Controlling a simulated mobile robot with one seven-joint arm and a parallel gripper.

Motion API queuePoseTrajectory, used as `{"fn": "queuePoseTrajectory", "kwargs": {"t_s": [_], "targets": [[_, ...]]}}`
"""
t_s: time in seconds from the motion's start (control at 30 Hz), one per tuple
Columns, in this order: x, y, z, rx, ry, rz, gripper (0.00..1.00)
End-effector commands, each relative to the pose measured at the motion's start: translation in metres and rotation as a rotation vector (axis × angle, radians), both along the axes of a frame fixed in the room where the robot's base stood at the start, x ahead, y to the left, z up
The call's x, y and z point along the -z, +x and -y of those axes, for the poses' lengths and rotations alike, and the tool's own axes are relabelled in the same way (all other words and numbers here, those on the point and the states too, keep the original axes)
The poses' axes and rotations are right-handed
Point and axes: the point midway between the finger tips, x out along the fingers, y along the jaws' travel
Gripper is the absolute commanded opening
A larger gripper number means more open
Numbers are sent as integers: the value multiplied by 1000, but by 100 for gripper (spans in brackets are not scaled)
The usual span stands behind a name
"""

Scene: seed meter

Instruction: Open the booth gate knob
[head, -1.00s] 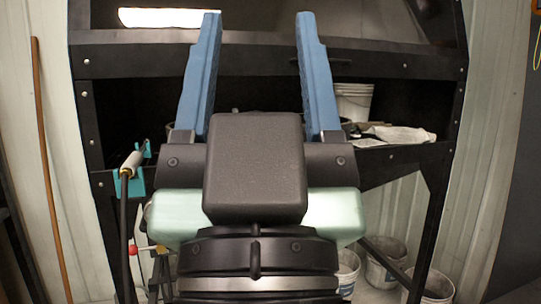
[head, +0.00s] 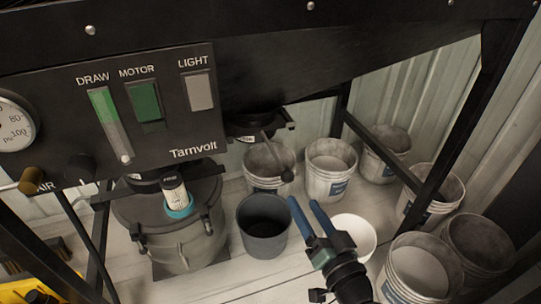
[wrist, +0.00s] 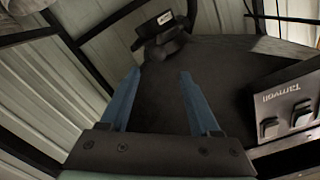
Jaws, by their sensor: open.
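The booth gate (head: 255,125) is a dark fitting under the black hopper. A thin lever hangs from it, sloping down to the right, with a dark round knob (head: 287,175) at its end. My gripper (head: 303,201) has blue fingers and is open and empty, with its tips a little below and right of the knob, apart from it in the picture. In the wrist view the gate (wrist: 165,38) shows beyond and above my open fingers (wrist: 160,73). The knob is hard to pick out there against the dark fitting.
A dark grey bucket (head: 263,228) stands on the floor below the gate, with a white bucket (head: 354,236) beside it. Several pale buckets stand behind and right. A control panel (head: 140,110) and a lidded drum (head: 170,220) are left. A black frame leg (head: 450,130) stands right.

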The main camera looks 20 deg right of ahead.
Motion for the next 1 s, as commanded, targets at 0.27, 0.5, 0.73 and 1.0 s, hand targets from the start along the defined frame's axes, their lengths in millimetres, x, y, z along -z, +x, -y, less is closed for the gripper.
{"fn": "queuePoseTrajectory", "kwargs": {"t_s": [0.27, 0.5, 0.73, 1.0], "targets": [[9, 21, 2, 3, 19, 0, 63], [9, 71, 0, 2, 18, 0, 63], [9, 109, -2, 4, 19, -1, 63], [8, 126, -2, 5, 19, 0, 63]]}}
